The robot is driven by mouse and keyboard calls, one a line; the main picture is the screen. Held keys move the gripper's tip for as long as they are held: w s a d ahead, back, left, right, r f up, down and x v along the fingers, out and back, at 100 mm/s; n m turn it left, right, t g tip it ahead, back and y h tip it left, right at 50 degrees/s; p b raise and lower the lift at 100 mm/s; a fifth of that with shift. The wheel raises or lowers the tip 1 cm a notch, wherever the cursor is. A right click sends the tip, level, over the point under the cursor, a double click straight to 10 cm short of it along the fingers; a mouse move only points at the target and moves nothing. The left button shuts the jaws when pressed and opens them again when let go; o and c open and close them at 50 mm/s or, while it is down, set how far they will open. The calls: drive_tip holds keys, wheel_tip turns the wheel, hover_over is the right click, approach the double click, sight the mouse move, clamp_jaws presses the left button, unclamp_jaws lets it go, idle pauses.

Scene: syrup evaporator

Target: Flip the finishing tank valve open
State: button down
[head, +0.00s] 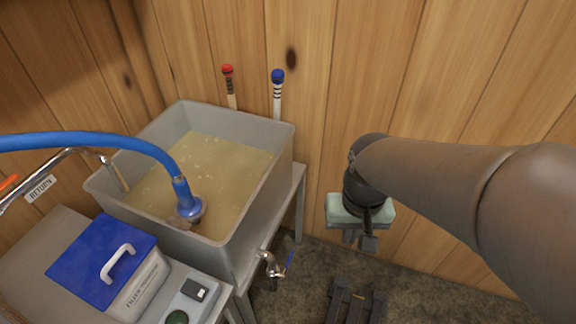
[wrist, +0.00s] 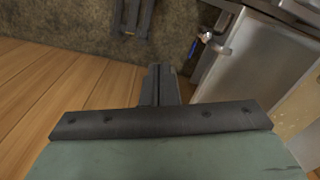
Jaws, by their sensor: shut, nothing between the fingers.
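The finishing tank (head: 266,200) is a grey open box holding amber liquid, on a metal stand at the left of the head view. The lever's exact setting is hard to tell. My gripper (head: 368,242) hangs to the right of the valve, apart from it. Its fingers (wrist: 160,72) are shut and empty.
A blue hose (head: 130,143) runs into the tank. A blue-lidded box (head: 100,255) stands at the lower left. A red-topped stick (head: 229,85) and a blue-topped stick (head: 278,90) stand behind the tank. A dark frame (head: 355,303) lies on the floor. A wood wall closes the back.

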drive_tip(key=w+a+f+m+b, duration=0.1)
drive_tip(key=w+a+f+b, duration=0.25)
drive_tip(key=w+f, duration=0.2)
drive_tip(key=w+a+f+m+b, duration=0.1)
drive_tip(key=w+a+f+b, duration=0.1)
drive_tip(key=w+f+b, duration=0.35)
drive_tip(key=m+b, duration=0.2)
drive_tip(key=b, duration=0.1)
hover_over(290, 257)
wheel_tip(290, 257, down, 13)
drive_tip(key=shift+r, duration=0.2)
drive_tip(key=shift+f, duration=0.1)
wheel_tip(290, 257, down, 14)
drive_tip(key=b, duration=0.2)
drive_tip(key=shift+b, duration=0.4)
